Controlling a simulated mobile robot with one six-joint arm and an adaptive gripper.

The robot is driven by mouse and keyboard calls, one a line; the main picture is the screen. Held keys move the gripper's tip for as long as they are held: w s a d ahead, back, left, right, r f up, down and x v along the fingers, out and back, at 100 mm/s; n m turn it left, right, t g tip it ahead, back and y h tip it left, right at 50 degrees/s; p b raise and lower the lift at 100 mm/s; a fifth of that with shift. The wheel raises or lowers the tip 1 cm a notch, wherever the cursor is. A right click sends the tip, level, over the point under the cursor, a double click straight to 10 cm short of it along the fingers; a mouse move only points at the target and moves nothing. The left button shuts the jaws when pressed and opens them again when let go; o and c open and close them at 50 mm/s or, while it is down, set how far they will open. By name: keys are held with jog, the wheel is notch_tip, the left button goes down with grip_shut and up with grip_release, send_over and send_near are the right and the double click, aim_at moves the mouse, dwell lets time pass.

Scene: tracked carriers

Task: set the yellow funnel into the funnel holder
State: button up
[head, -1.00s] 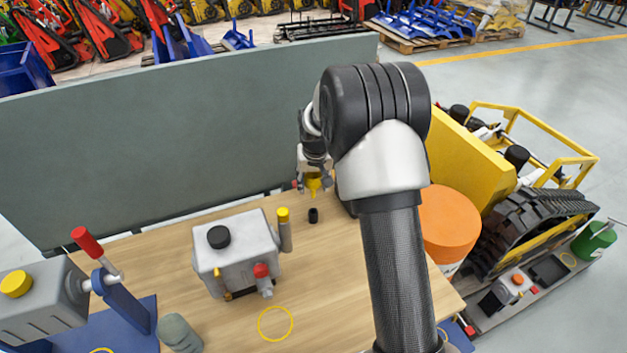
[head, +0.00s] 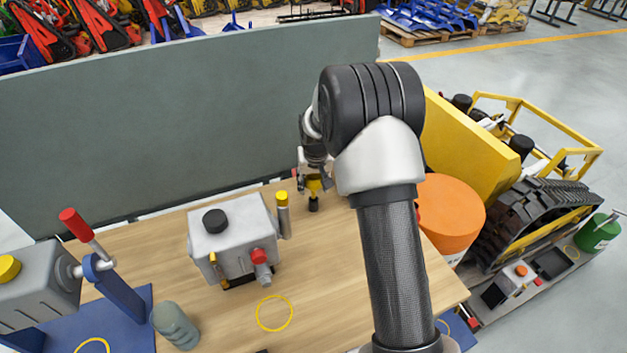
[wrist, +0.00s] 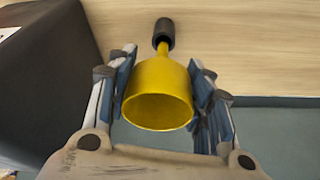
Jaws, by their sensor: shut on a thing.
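The yellow funnel (wrist: 158,92) is between the fingers of my gripper (wrist: 162,64), which is shut on it. Its wide mouth faces the wrist camera and its spout points away. In the wrist view, the spout's tip meets the black funnel holder (wrist: 164,34). I cannot tell whether the tip is inside the holder or just above it. In the head view, the funnel (head: 314,186) is upright in my gripper, directly over the small black holder (head: 313,205), which stands on the wooden table. My arm partly hides the gripper there.
A grey machine box (head: 230,240) with a black cap and red knob stands left of the holder, beside a yellow-topped post (head: 283,215). A grey panel (head: 180,110) stands behind the table. An orange drum (head: 450,215) is right of my arm. The front tabletop has free room.

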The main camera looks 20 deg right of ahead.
jog(key=shift+f+b, duration=0.95)
jog(key=shift+f, duration=0.75)
jog(key=o, duration=1.1)
jog(key=v, duration=1.2)
jog(key=shift+s, duration=0.1)
jog(key=shift+f, duration=0.1)
